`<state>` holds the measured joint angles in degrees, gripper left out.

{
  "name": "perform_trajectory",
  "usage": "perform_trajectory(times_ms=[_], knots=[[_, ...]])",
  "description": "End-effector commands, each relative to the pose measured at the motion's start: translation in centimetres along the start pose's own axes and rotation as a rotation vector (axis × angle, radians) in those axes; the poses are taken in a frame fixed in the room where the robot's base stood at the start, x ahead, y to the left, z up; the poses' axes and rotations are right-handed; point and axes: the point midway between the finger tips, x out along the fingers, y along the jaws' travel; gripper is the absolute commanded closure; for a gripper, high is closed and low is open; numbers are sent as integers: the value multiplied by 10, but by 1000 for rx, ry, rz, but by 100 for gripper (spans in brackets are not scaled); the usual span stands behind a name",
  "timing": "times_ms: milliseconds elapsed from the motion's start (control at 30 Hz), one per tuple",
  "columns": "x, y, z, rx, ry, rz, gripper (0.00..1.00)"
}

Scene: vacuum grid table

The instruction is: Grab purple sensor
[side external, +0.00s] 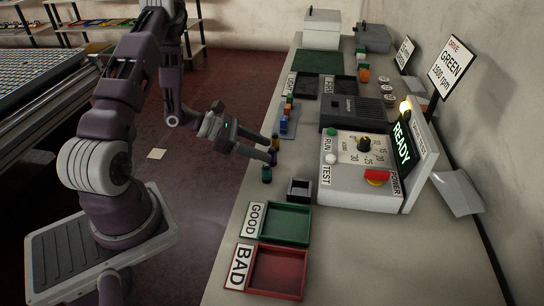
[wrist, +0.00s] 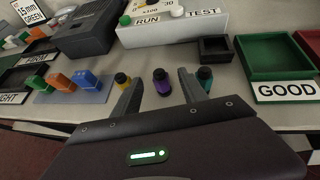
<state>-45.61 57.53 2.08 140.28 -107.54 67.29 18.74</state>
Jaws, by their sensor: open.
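The purple sensor (wrist: 163,86) is a small upright cylinder with a dark top, standing on the grey table. In the wrist view it shows between the two fingers of my gripper (wrist: 160,77), which is open and holds nothing. A yellow sensor (wrist: 122,82) stands just outside the left finger and is partly hidden by it. A teal sensor (wrist: 205,78) stands just outside the right finger. In the side view my gripper (side external: 269,149) reaches over the table's left edge at this row of sensors. The purple sensor (side external: 272,158) is partly hidden there by a finger.
A small dark square holder (side external: 299,188) stands right of the sensors, before the test console (side external: 360,186). The green GOOD tray (side external: 285,225) and red BAD tray (side external: 277,272) lie nearer the camera.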

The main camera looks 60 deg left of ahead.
Motion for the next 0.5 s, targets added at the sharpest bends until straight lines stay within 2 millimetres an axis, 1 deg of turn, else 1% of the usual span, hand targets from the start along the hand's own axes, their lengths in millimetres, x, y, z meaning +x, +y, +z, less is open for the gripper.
perform_trajectory(times_ms=[300, 400, 500], knots=[[54, -1, 3, 1, 0, -4, 50], [62, 0, 3, 1, 0, -1, 50], [63, 0, 3, 0, 1, -1, 50]])
